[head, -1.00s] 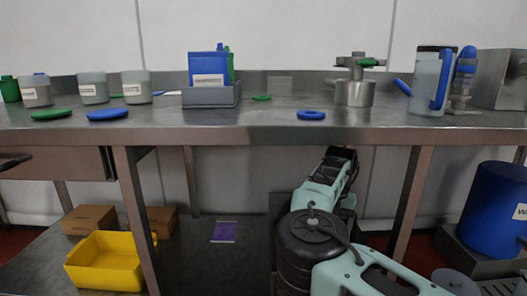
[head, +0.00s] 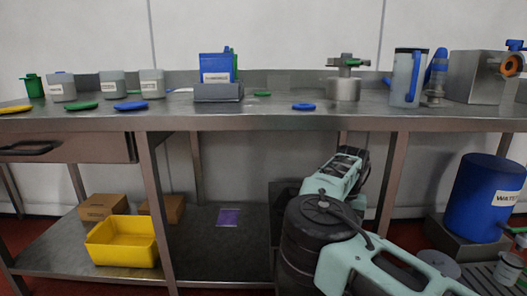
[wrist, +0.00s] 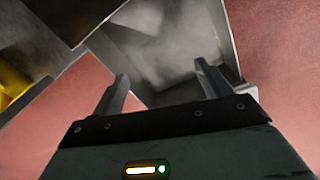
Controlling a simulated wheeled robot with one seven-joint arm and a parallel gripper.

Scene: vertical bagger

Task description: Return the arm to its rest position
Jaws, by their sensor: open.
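My gripper (wrist: 162,82) shows in the wrist view with its two fingers apart and nothing between them. Beyond the fingers are grey metal surfaces and a reddish floor (wrist: 280,60). In the head view my pale green and black arm is folded low in front of the steel table (head: 265,122). My gripper cannot be made out in the head view.
A yellow bin (head: 122,243) and cardboard boxes (head: 103,206) sit on the lower shelf. A blue waste drum (head: 480,195) stands at right. Tubs, lids, a blue box (head: 216,66) and a jug (head: 405,78) stand on the table.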

